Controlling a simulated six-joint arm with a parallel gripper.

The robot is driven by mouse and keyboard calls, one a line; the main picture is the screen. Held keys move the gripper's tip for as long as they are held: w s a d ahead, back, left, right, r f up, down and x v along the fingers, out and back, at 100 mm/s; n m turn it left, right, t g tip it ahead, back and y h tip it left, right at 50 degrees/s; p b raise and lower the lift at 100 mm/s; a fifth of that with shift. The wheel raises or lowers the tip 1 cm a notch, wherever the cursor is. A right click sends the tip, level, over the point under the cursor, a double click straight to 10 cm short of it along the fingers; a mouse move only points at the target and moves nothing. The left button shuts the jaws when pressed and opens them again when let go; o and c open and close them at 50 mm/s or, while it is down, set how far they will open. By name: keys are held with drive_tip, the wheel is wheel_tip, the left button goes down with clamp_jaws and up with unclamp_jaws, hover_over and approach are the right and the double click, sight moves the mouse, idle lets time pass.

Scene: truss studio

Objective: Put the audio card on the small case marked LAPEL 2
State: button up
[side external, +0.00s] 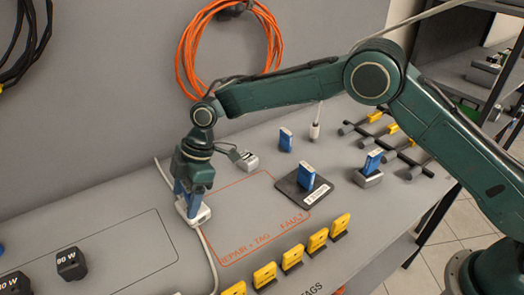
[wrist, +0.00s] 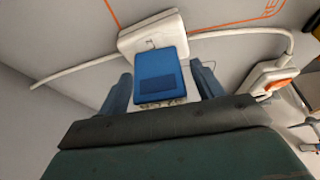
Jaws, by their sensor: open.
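In the wrist view a blue card (wrist: 161,70) stands in a white holder (wrist: 150,33) with a cable. My gripper (wrist: 163,88) is open, one finger on each side of this card, with gaps visible. In the side view my gripper (side external: 187,200) reaches down to the white holder (side external: 203,214), and its fingers mostly hide the card there. Other blue cards stand at the back (side external: 285,139), on a dark labelled plate (side external: 316,197) and on a small grey case (side external: 369,180). I cannot read LAPEL 2 on anything, nor tell which card is the audio card.
Several yellow tags (side external: 292,257) stand along the front edge. A black block (side external: 71,264) is at the left. A second white device (side external: 248,161) sits behind the red outline (side external: 262,240), whose middle is clear. Dark rods with yellow ends (side external: 391,129) lie at the right.

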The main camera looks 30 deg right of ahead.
drive_tip(key=v, duration=1.2)
idle(0.4)
drive_tip(key=s+d+r+m+t+h, duration=0.15)
drive_tip(key=s+d+r+m, duration=0.25)
drive_tip(key=s+d+r, duration=0.4)
drive_tip(key=s+d+r+m+t, duration=0.2)
drive_tip(key=s+d+r+m, duration=0.4)
drive_tip(key=d, duration=0.4)
drive_tip(key=s+d+f+m+t+h, duration=0.1)
drive_tip(key=s+d+f+m, duration=0.1)
drive_tip(key=s+d+m, duration=0.2)
drive_tip(key=s+d+f+m+t+h, duration=0.1)
drive_tip(key=s+d+m, duration=0.3)
drive_tip(key=s+d, duration=0.6)
drive_tip(key=s+f+h, duration=0.1)
drive_tip(key=s, duration=0.5)
